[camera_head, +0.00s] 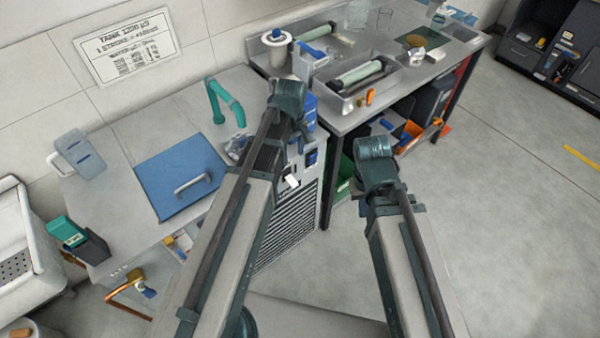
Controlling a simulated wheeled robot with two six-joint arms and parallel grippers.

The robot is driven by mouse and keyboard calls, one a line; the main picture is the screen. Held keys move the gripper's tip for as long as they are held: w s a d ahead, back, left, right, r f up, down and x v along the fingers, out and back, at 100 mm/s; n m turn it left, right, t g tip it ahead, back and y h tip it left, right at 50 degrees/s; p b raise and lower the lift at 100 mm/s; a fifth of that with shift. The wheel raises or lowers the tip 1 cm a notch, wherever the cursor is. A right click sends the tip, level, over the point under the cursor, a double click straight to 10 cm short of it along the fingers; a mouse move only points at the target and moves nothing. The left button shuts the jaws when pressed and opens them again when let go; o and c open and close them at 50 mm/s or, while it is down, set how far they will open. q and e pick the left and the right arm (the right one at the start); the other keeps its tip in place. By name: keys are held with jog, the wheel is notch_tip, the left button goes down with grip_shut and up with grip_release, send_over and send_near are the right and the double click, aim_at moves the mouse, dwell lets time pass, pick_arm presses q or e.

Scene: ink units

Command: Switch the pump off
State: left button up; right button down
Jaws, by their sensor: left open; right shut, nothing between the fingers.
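A pale cabinet with a slatted grille (290,226) stands between the two benches, partly behind my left arm. Its upper front carries a dark panel with a small white part (291,181), perhaps a switch, and a blue fitting (312,158). I cannot tell whether this is the pump, or which position the white part is in. My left arm reaches up in front of the cabinet's left side. My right arm ends in a rounded joint to the right of the cabinet. No fingers of either gripper show; they are hidden or out of view.
The left bench holds a blue lid (180,170) with a handle, a teal tap (226,104) and a clear jug (80,154). A brass valve (136,275) sits below its edge. The right bench carries rollers in trays (361,76). Open floor (510,200) lies to the right.

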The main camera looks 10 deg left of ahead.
aim_at(293, 182)
pick_arm(q)
jog(key=shift+f+b, duration=6.95)
jog(key=shift+b, duration=0.05)
jog(key=shift+s, duration=0.1)
grip_shut()
